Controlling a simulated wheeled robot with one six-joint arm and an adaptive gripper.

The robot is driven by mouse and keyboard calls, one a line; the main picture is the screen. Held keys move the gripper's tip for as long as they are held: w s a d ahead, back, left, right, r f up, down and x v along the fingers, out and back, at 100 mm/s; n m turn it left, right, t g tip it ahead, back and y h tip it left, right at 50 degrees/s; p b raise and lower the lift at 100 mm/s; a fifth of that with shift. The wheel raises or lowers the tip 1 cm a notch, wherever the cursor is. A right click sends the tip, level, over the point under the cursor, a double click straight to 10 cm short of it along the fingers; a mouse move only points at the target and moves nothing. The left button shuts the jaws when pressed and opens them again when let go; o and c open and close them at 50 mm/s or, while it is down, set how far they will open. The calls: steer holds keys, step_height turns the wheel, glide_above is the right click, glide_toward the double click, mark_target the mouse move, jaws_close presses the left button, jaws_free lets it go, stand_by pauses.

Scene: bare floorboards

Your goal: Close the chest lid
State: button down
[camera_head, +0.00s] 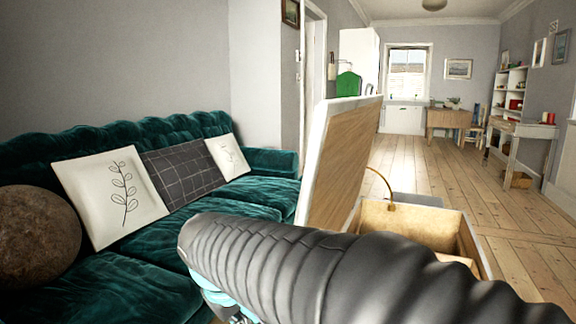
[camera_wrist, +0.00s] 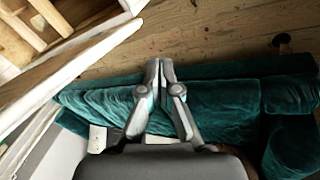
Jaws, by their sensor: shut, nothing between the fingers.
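The chest (camera_head: 400,222) is a light wooden box, open at the top, right of centre in the head view. Its lid (camera_head: 340,165) stands up from the left side, steeply raised, with a brown wood inner face and a pale edge. In the wrist view the lid (camera_wrist: 60,82) runs diagonally at the left, with part of the chest (camera_wrist: 35,35) beyond it. My gripper (camera_wrist: 160,64) is shut and empty, on the sofa side of the lid and apart from it. My arm hides the chest's near part and most of the gripper in the head view.
A green velvet sofa (camera_head: 150,270) with several cushions fills the left, close to the lid; it also lies below my fingers in the wrist view (camera_wrist: 215,105). Floorboards (camera_head: 510,215) are open to the right. A desk (camera_head: 520,132) stands farther back.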

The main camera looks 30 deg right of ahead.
steer(key=w+d+r+n+h, duration=0.1)
steer(key=w+r+h, duration=0.4)
steer(key=w, duration=0.6)
steer(key=w+d+r+m+g+h, duration=0.1)
steer(key=w+r+m+h, duration=0.2)
steer(key=r, duration=0.5)
steer(key=w+d+r+g+h, duration=0.1)
steer(key=w+r+h, duration=0.25)
steer(key=r, duration=0.45)
steer(key=s+r+m+g+h, duration=0.2)
steer(key=s+r+m, duration=0.2)
steer(key=r, duration=0.2)
steer(key=s+d+f+b, duration=0.1)
steer(key=s+d, duration=0.3)
steer(key=d, duration=0.9)
steer(key=shift+f+b, duration=0.25)
steer(key=shift+b, duration=0.65)
steer(key=shift+s, duration=0.1)
